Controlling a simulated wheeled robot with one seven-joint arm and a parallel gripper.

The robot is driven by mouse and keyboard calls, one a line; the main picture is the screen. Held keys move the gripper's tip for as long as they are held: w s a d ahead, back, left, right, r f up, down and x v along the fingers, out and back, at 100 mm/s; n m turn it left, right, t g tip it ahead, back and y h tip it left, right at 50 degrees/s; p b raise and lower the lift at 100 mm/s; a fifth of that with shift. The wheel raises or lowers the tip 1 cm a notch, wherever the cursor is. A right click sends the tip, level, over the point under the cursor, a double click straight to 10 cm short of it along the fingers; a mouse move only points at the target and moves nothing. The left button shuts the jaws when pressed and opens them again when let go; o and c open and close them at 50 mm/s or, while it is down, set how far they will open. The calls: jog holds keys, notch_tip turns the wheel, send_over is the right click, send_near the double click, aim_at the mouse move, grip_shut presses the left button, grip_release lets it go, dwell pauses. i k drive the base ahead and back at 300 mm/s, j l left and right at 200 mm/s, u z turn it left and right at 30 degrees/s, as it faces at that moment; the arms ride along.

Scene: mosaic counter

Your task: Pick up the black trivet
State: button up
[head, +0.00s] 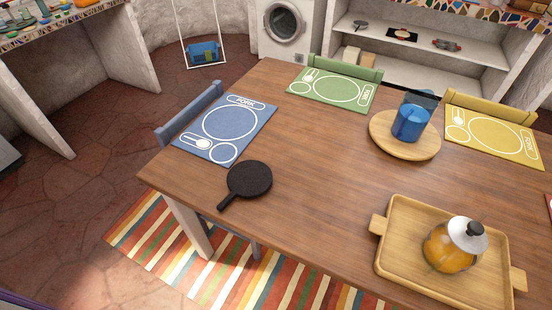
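The black trivet (249,180) lies flat on the wooden table (310,150) near its left front edge. It is round and dark, with a short handle pointing down and left toward the edge. Nothing covers it or touches it. The blue placemat is just behind it, a little apart. My gripper is not in the head view.
A blue placemat (229,123), green placemat (335,88) and yellow placemat (492,135) line the table. A round board (380,145) bears a blue cup (410,123). A wooden tray (398,255) holds an orange jar (446,252). The table's middle is clear.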

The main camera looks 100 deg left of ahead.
aim_at(247, 179)
jog(key=u, duration=2.4)
